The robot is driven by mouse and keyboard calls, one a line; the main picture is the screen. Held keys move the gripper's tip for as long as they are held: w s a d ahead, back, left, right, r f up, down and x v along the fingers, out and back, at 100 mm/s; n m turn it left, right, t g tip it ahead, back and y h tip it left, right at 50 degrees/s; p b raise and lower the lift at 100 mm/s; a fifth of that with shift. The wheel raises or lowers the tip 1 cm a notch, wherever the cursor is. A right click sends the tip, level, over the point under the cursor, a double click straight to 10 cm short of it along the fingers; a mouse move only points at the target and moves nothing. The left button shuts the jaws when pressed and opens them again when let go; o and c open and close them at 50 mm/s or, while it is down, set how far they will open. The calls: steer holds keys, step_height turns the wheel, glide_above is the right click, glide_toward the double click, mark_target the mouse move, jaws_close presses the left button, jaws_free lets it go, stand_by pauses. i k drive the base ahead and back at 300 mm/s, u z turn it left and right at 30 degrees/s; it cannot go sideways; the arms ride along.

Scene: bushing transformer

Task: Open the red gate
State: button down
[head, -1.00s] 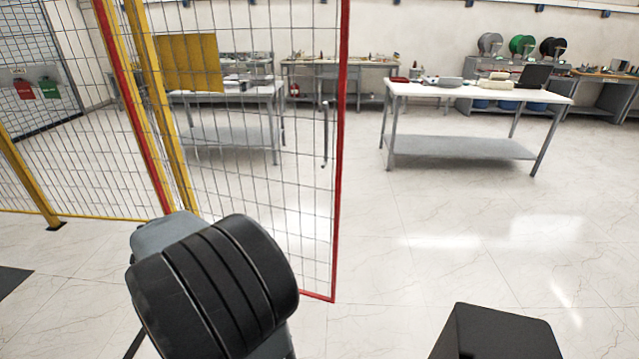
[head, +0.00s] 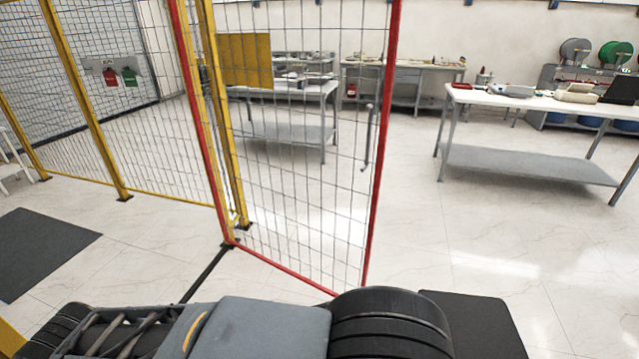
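The red gate (head: 374,200) is a tall wire-mesh panel in a red frame, in the middle of the head view. Its left side stands beside a yellow post (head: 226,130), and its free right side reaches out over the floor. It stands at an angle to the yellow fence and to a dark floor strip (head: 205,273) by its lower left corner. A grey upright bar (head: 368,138) shows at its right part. My arm lies across the bottom, in front of the gate's lower right corner. My gripper is not in view.
Yellow mesh fencing (head: 103,150) runs to the left, with red and green tags (head: 112,77) on it. A dark mat (head: 40,250) lies at left. A white table (head: 540,102) stands at right. Floor right of the gate is clear.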

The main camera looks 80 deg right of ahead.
mark_target(245, 59)
steer(key=u, duration=0.65)
steer(key=k, duration=1.05)
steer(key=z, duration=1.9)
steer(key=i, duration=0.5)
